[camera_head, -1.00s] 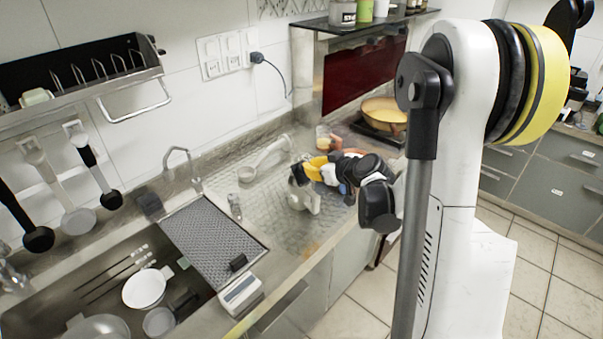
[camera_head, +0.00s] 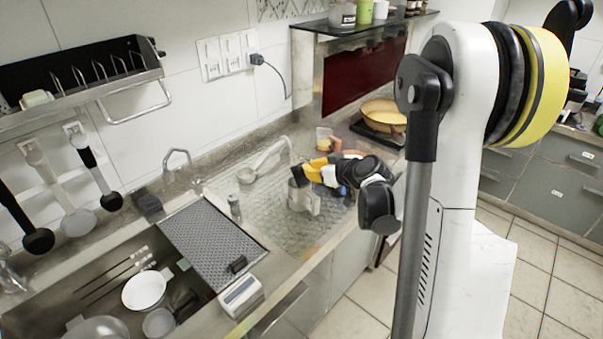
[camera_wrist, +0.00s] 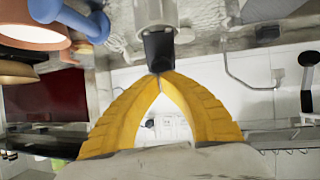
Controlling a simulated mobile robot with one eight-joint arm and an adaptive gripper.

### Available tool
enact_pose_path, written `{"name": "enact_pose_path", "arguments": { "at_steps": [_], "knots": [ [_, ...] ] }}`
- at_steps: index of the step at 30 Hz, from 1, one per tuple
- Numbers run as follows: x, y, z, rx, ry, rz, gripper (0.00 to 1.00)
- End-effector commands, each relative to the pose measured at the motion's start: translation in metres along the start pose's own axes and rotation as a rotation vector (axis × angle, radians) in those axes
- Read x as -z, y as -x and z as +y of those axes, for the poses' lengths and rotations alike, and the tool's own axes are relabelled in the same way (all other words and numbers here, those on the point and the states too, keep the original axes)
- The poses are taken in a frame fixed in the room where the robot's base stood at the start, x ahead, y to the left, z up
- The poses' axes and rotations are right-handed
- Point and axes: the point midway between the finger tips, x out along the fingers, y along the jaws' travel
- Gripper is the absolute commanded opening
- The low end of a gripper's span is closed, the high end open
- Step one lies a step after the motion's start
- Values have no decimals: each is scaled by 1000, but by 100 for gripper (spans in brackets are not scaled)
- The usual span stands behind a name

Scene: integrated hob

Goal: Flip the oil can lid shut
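The oil can (camera_head: 303,200) looks like a pale metal can standing on the steel counter, right of the sink. Its lid is too small to make out in the head view. My gripper (camera_head: 303,171), with yellow and black fingers, is just above the can's top. In the wrist view my gripper (camera_wrist: 161,76) has its yellow fingertips together, with nothing clearly held between them. A dark piece (camera_wrist: 158,50) on a pale metal body, perhaps the can's lid, is right at the fingertips. I cannot tell whether they touch.
A metal ladle-like utensil (camera_head: 263,162) lies behind the can, towards the wall. A small grey container (camera_head: 235,207) stands to its left, by the perforated drain board (camera_head: 211,243). A pan (camera_head: 384,113) sits on the hob at right.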

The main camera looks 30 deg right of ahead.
Motion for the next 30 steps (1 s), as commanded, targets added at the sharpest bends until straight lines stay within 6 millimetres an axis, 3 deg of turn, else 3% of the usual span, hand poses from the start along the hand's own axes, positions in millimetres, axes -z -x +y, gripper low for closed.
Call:
{"name": "enact_pose_path", "arguments": {
  "at_steps": [11, 30],
  "knots": [
    [0, -1, 0, 0, 0, 0, 0],
    [-1, -26, 0, 1, 0, 0, 0]
  ]
}}
